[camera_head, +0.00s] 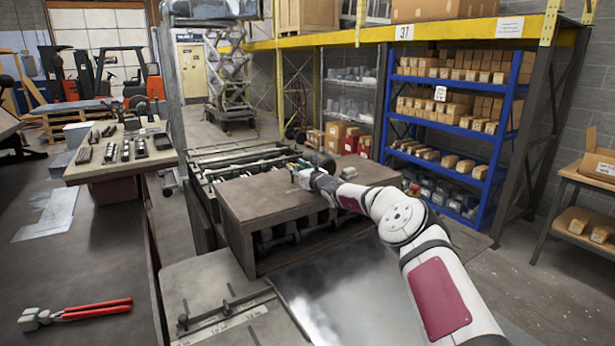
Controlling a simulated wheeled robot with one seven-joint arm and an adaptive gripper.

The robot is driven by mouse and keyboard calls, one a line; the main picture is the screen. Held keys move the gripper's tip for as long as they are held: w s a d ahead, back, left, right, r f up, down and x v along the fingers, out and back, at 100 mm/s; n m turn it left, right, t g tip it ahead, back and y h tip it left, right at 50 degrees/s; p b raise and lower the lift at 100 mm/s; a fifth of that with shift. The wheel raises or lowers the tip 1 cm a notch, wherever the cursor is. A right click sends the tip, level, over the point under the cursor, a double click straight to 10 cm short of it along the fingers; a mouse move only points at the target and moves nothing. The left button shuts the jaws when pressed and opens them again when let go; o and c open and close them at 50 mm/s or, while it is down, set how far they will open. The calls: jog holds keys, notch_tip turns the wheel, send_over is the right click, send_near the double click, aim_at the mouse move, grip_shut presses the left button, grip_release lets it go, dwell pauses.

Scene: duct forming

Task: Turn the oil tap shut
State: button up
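My arm reaches from the lower right over the brown metal housing of the forming machine (262,196). My gripper (297,174) is at the far side of the housing's top, low over its back edge. It is small in the picture and partly covered by my own wrist, so I cannot tell whether its fingers are open or shut. I cannot pick out the oil tap; it is too small or hidden around the gripper. Small dark and greenish parts show there, but I cannot tell what they are.
A shiny metal sheet (325,296) lies in front of the machine. A dark bench (75,270) with red-handled pliers (85,312) stands at left, with a tool table (120,160) behind. A blue shelf of boxes (455,180) stands at right. Floor is free at lower right.

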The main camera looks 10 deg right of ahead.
jog(key=shift+v, duration=5.55)
jog(key=shift+w+a+r, duration=0.1)
jog(key=shift+a, duration=0.15)
jog(key=w+b, duration=0.1)
jog(key=b, duration=0.2)
jog(key=shift+a+n+y, duration=0.15)
jog(key=shift+n+y, duration=0.15)
jog(key=shift+w+f+b, duration=0.25)
jog(key=shift+b, duration=0.85)
jog(key=shift+f+n+y+b, duration=0.1)
jog(key=shift+n+y+b, duration=0.2)
jog(key=shift+b, duration=0.55)
jog(key=s+d+b, duration=0.1)
jog(key=b, duration=0.1)
jog(key=shift+d+g+b, duration=0.1)
jog(key=shift+g+b, duration=0.2)
jog(key=shift+b, duration=0.05)
jog(key=shift+s+d+b, duration=0.4)
jog(key=shift+s+b, duration=0.1)
jog(key=shift+b, duration=0.15)
jog(key=x, duration=1.3)
jog(key=shift+w+a+r+b, duration=0.2)
jog(key=shift+w+r+b, duration=0.05)
jog(key=shift+r+b, duration=0.1)
